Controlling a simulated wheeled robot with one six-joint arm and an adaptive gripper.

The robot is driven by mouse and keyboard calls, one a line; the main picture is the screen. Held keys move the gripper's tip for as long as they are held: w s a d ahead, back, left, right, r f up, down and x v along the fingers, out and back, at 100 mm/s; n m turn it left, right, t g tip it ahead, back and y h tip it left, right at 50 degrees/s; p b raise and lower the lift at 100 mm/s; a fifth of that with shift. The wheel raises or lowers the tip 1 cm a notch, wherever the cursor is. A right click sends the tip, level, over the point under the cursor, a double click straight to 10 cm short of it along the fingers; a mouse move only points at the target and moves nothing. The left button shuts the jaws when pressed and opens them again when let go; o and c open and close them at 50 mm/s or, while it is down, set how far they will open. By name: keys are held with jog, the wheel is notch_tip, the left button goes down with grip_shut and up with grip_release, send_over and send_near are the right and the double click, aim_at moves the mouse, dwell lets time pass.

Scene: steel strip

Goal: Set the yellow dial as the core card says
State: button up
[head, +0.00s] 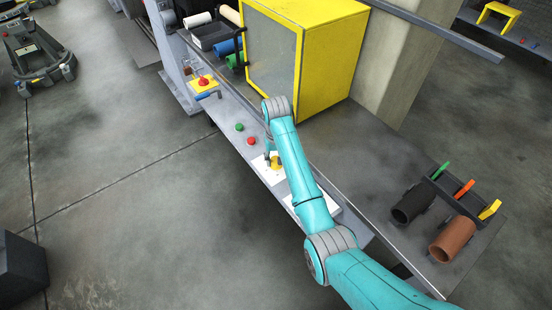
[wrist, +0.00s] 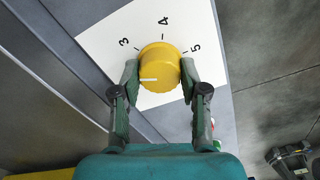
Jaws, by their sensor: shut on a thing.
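The yellow dial (wrist: 159,66) sits on a white plate (wrist: 100,42) printed with 3, 4 and 5 in the wrist view. Its white mark points left in the picture, below the 3, toward my left finger; any number there is hidden. My gripper (wrist: 160,76) is shut on the dial, one finger on each side. In the head view the dial (head: 276,161) shows beside my gripper at the end of my teal arm. Another white panel (head: 329,196) lies partly behind my arm; I cannot read it or tell whether it is the core card.
Green (head: 239,127) and red (head: 251,141) buttons sit on the strip left of the dial, with a red stop button (head: 203,82) farther off. A yellow cabinet (head: 322,60) stands behind. A black tube (head: 413,203) and a brown tube (head: 452,239) lie at right.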

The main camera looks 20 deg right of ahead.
jog(key=m, duration=1.5)
jog(key=shift+m, duration=0.3)
jog(key=m, duration=0.3)
jog(key=shift+m, duration=0.3)
jog(key=m, duration=0.4)
jog(key=shift+m, duration=0.3)
jog(key=m, duration=0.3)
jog(key=shift+m, duration=2.1)
